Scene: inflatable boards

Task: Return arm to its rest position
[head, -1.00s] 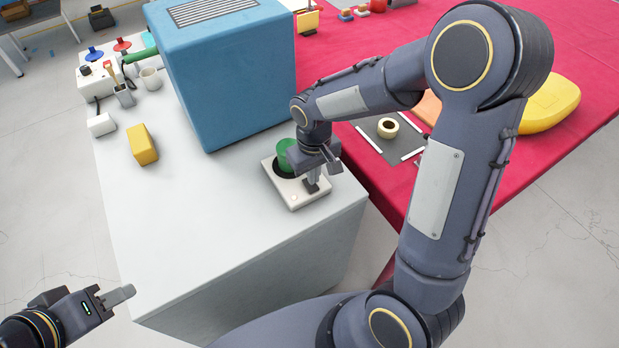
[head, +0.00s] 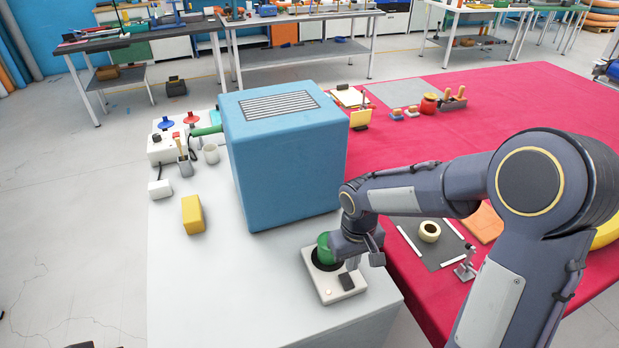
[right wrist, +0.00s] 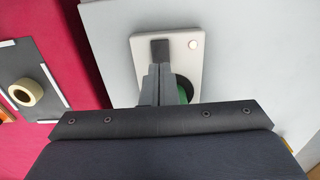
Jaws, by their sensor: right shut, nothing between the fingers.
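My right gripper (right wrist: 153,84) is shut and empty. In the right wrist view its fingers are in front of a white base plate (right wrist: 143,50) with a dark rectangular pad (right wrist: 160,48) and a small pale round light (right wrist: 193,44). In the head view my right arm reaches in from the right, and the gripper is over the plate (head: 318,284) on the grey-white table. I cannot tell whether the fingertips touch the pad. My left gripper's fingers do not show.
A tall blue box (head: 285,165) stands right behind the plate. A tape roll (head: 429,232) lies on a dark mat on the red table (head: 480,135). The pale table's front left is clear.

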